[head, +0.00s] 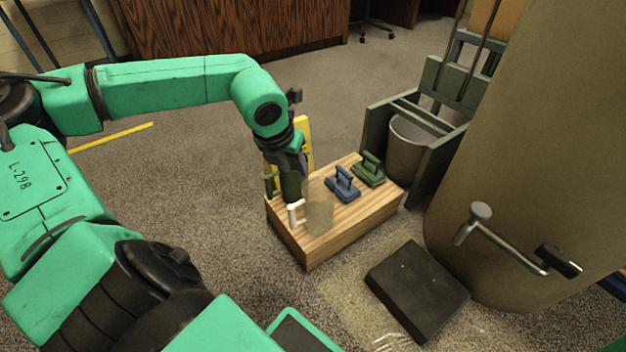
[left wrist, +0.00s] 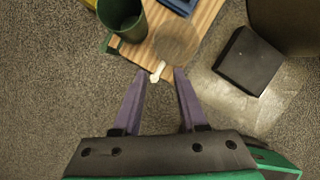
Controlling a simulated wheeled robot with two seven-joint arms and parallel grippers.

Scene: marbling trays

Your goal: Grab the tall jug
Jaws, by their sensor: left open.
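A clear, see-through jug (head: 320,208) with a white handle (head: 296,212) stands upright on the low wooden box. A dark green vessel (head: 290,188) with a green handle stands just beside it. I cannot tell for sure which is the tall jug. My left gripper (head: 301,165) is above the box, partly hidden by its own wrist. In the left wrist view its purple fingers (left wrist: 160,74) are open, with the white handle (left wrist: 157,71) showing between their tips. The clear jug (left wrist: 176,42) is just beyond, and the green vessel (left wrist: 121,18) is left of it. No grip shows.
The wooden box (head: 305,246) also bears a blue handled block (head: 343,184) and a green one (head: 369,169). A yellow object (head: 304,140) stands behind. A black slab (head: 417,290) lies in front right, beside a large tan column (head: 530,130).

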